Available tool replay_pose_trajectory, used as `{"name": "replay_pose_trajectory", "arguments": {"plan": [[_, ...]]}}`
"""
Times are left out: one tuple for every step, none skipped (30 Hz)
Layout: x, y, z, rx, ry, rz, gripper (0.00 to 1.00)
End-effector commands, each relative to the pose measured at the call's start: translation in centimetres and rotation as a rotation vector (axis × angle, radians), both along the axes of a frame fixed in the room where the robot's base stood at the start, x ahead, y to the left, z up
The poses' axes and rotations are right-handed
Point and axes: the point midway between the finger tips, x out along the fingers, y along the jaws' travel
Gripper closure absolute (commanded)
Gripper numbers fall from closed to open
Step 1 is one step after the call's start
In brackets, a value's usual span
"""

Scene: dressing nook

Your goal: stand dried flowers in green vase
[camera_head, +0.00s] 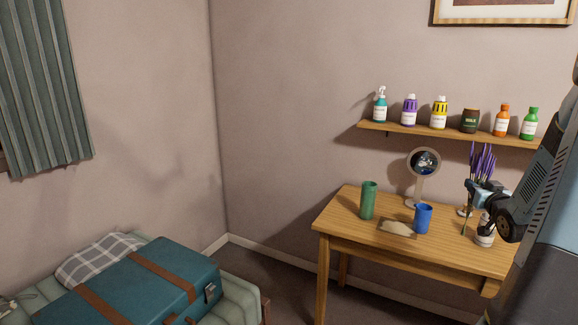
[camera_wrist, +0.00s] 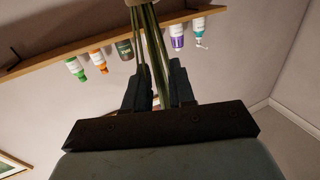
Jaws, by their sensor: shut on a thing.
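The green vase (camera_head: 368,201) stands upright at the back left of the wooden desk. The dried flowers (camera_head: 482,161) have purple heads and thin green stems. They are upright over the right part of the desk, to the right of the vase and apart from it. My gripper (camera_head: 472,194) is shut on their stems; its fingers are partly hidden by my arm. In the wrist view the stems (camera_wrist: 151,42) run up between my two dark fingers (camera_wrist: 158,88). The flower heads are out of sight there.
On the desk (camera_head: 345,207) are a blue cup (camera_head: 423,219), a round mirror (camera_head: 425,163), a flat beige piece (camera_head: 397,228) and a white bottle (camera_head: 485,238). A wall shelf (camera_head: 450,134) above holds several bottles. A teal suitcase (camera_head: 135,285) lies at left.

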Motion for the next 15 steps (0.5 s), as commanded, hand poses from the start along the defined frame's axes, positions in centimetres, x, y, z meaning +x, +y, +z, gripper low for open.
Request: {"name": "replay_pose_trajectory", "arguments": {"plan": [[0.8,0.9,-0.7,0.003,0.001,0.014,1.00],[1.2,1.3,-1.0,0.002,0.002,0.020,1.00],[1.7,1.9,-1.5,0.003,0.002,0.028,1.00],[2.2,2.4,-1.9,0.005,0.003,0.034,1.00],[2.6,2.9,-2.3,0.004,0.003,0.040,1.00],[3.3,3.8,-2.9,0.004,0.002,0.051,1.00],[3.8,4.4,-3.4,0.005,0.003,0.057,1.00],[4.4,5.2,-4.0,0.005,0.003,0.065,1.00],[5.1,6.2,-4.8,0.005,0.004,0.075,1.00],[5.6,7.0,-5.4,0.006,0.004,0.082,1.00],[6.2,7.9,-6.0,0.005,0.004,0.090,1.00],[6.8,8.9,-6.8,0.006,0.005,0.097,1.00],[7.3,9.8,-7.4,0.005,0.004,0.103,1.00],[7.7,10.6,-8.1,0.006,0.005,0.109,1.00],[8.3,11.8,-8.9,0.005,0.005,0.116,1.00]]}}
